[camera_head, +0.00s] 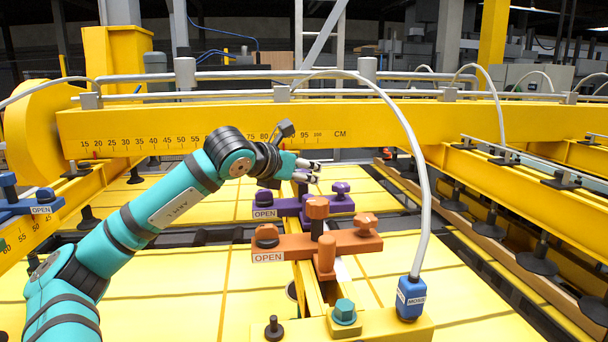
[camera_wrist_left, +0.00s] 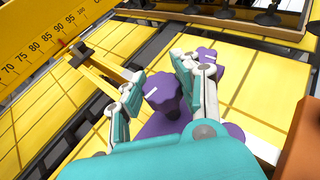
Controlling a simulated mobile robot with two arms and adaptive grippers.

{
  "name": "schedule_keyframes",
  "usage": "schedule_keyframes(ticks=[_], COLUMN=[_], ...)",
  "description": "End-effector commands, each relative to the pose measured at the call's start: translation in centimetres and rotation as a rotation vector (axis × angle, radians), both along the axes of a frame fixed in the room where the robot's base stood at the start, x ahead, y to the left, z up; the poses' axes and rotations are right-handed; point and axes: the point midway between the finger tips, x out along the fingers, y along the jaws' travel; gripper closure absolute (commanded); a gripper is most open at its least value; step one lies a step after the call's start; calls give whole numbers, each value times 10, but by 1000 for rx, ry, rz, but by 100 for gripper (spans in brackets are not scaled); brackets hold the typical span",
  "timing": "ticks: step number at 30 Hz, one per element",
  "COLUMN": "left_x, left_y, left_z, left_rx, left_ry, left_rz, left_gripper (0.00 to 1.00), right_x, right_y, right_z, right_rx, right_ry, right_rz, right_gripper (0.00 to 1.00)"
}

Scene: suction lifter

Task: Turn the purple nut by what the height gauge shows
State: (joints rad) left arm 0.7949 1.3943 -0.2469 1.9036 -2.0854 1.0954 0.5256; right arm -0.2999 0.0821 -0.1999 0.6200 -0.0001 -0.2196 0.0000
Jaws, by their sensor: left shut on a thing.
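The purple clamp (camera_head: 318,207) lies across the yellow rail and has several purple knobs. Its purple nut (camera_wrist_left: 161,92), with a white mark, stands between the two fingers of my left gripper (camera_wrist_left: 160,88) in the left wrist view. My left gripper (camera_head: 309,172) is shut on this nut, which the fingers mostly hide in the head view. Another purple knob (camera_head: 340,187) stands to the right. A yellow beam with a CM scale (camera_head: 200,138) runs behind; its numbers also show in the left wrist view (camera_wrist_left: 48,43). I cannot tell a reading. My right gripper is out of view.
An orange clamp (camera_head: 340,244) with its own knobs sits just in front of the purple one. A teal nut (camera_head: 344,310) and a blue box (camera_head: 410,297) with a grey hose stand nearer. Yellow panels (camera_head: 180,280) spread on both sides. Suction cups (camera_head: 537,262) hang at right.

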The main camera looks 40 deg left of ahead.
Motion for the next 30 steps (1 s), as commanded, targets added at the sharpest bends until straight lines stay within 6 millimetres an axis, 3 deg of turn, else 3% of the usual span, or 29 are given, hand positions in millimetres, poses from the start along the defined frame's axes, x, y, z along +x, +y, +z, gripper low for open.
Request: schedule_keyframes(ticks=[7,14,20,30], left_x=[0,1,1,1], left_y=[2,1,0,-1], left_z=[-1,3,7,10], left_rx=[-3,-9,-11,-9], left_ry=[-4,-3,-5,-7], left_rz=[-188,-407,-598,-924], left_gripper=[100,100,100,100], right_x=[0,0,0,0], right_y=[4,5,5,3], right_z=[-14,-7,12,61], right_rx=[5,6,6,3], right_ry=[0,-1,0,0], right_rz=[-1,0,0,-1], right_gripper=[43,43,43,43])
